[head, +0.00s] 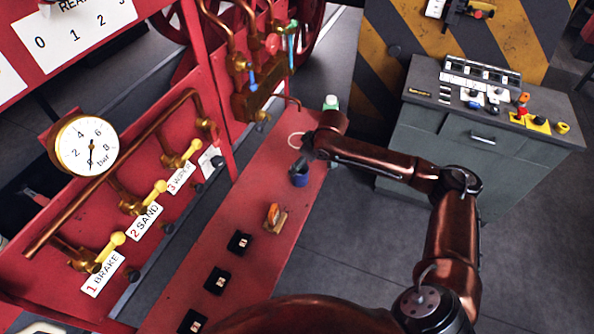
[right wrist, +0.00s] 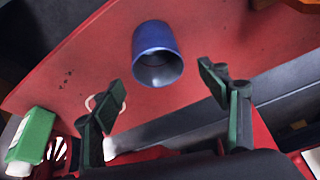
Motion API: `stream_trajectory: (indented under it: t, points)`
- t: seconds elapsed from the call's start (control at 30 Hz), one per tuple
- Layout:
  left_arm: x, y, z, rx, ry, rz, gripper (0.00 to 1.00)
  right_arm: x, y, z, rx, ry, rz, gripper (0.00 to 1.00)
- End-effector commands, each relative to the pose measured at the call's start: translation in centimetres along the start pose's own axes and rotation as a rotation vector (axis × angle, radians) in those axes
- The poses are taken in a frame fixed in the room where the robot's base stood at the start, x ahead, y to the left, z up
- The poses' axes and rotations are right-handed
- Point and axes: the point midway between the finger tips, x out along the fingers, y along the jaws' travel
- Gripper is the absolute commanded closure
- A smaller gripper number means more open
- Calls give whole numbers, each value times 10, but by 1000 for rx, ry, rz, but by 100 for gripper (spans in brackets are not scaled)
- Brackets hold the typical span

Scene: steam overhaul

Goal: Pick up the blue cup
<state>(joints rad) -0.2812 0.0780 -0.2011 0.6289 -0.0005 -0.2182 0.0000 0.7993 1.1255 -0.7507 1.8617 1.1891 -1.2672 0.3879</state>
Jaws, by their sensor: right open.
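The blue cup (head: 299,178) stands on the red bench (head: 262,182), partly hidden by my right gripper (head: 300,163), which is just above it in the head view. In the right wrist view the blue cup (right wrist: 157,50) is whole, its dark mouth turned towards the camera. My right gripper (right wrist: 163,88) is open there, with one green-padded finger on each side. The cup appears ahead of the fingertips, roughly centred between them, and no finger touches it in that view. My left gripper is not in view.
A green and white bottle (head: 331,103) stands at the bench's far end. A pale ring (head: 296,140) lies near the cup. An orange item on a small wooden block (head: 275,217) and small black blocks (head: 239,243) lie nearer. A grey control cabinet (head: 480,140) stands right.

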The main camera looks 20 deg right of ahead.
Motion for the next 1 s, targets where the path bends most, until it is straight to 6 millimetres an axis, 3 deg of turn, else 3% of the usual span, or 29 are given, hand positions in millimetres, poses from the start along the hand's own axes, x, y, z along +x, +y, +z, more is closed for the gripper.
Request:
stream_trajectory:
  t: [0.2, 0.3, 0.53, 0.73, 0.8, 1.0]
  points:
    - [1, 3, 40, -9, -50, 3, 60, 18, 8, 11, 16, -2, 7, 31]
    - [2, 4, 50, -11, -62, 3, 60, 28, 7, 14, 17, -3, 7, 31]
    - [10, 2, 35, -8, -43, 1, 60, 61, 6, 15, 17, -1, 6, 31]
    - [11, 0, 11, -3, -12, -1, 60, 66, 5, 14, 14, 0, 7, 31]
    - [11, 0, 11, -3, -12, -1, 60, 66, 5, 13, 14, 0, 7, 31]
    - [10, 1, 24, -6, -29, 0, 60, 66, 4, 13, 13, -1, 6, 45]
